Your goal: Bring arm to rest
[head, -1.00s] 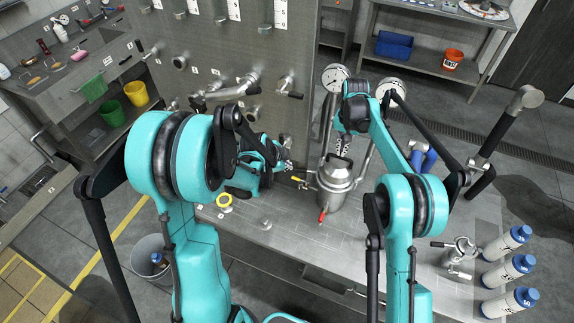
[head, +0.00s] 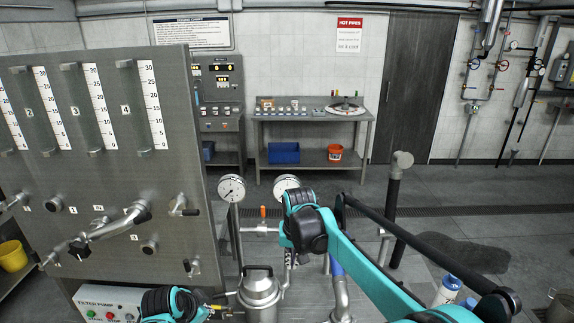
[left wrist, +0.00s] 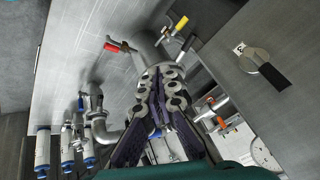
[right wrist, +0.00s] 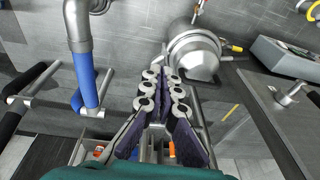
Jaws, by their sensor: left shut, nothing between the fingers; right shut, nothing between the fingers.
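My left gripper (left wrist: 172,78) shows in the left wrist view with its fingers together and nothing between them. A steel vessel with a red-handled valve (left wrist: 112,47) lies beyond its tips. In the head view only a teal and black part of my left arm (head: 172,304) shows at the bottom; its fingers are hidden. My right gripper (right wrist: 163,80) is shut and empty in the right wrist view, with the lidded vessel (right wrist: 195,50) beyond it to the right. In the head view my right arm's black wrist (head: 303,230) is above and right of that vessel (head: 260,292).
A steel panel (head: 175,225) with valves and gauge tubes stands left. Two dials (head: 232,188) and pipes rise behind the vessel. A control box (head: 108,304) sits at lower left. A blue-sleeved pipe (right wrist: 85,82) is left of my right gripper. Blue-capped bottles (head: 447,288) stand right.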

